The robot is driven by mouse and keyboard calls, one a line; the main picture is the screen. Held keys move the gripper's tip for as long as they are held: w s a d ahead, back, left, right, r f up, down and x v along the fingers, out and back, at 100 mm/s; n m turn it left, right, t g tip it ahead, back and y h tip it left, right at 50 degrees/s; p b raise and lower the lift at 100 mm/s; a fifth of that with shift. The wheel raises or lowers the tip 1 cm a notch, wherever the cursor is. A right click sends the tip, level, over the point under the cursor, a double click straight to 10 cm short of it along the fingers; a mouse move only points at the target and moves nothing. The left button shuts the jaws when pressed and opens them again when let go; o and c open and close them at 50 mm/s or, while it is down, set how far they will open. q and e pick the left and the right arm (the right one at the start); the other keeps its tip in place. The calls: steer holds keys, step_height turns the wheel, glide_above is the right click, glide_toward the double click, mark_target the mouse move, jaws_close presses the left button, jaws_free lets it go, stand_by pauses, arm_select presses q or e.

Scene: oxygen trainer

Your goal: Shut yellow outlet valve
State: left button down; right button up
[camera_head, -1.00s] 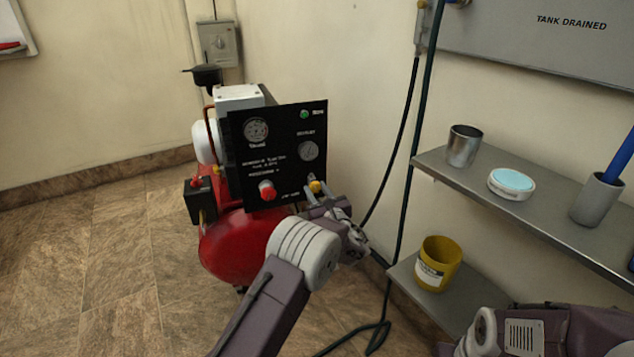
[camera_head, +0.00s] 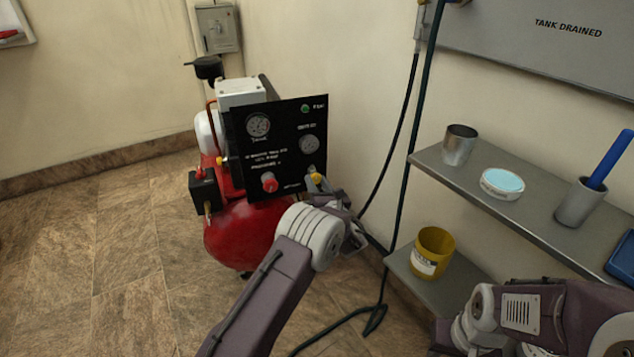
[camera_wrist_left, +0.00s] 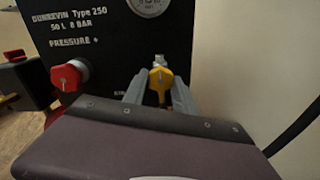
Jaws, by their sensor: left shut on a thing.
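The yellow outlet valve (camera_head: 316,178) sits at the lower right of the compressor's black panel (camera_head: 285,150). In the left wrist view the yellow valve handle (camera_wrist_left: 160,80) stands between the two grey fingers of my left gripper (camera_wrist_left: 159,92). The left gripper (camera_head: 318,187) is shut on the valve handle, and its fingers partly cover the handle's sides. The red pressure knob (camera_head: 269,182) is to the left of the valve and also shows in the left wrist view (camera_wrist_left: 70,76). My right arm shows at the lower right of the head view, but its gripper jaws cannot be made out.
The red compressor tank (camera_head: 240,235) stands on the tiled floor below the panel. To the right, a grey shelf (camera_head: 500,215) holds a metal cup (camera_head: 459,146), a round tin (camera_head: 502,184) and a holder (camera_head: 578,204). A yellow cup (camera_head: 432,252) stands on the lower shelf. A dark hose hangs beside the wall.

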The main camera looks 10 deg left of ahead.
arm_select(q)
steer(key=c, duration=1)
jaws_free()
steer(key=shift+s+d+r+p, duration=0.1)
steer(key=shift+s+d+p, duration=0.15)
steer(key=shift+s+p, duration=0.1)
steer(key=p+v, duration=0.3)
steer(key=v, duration=0.5)
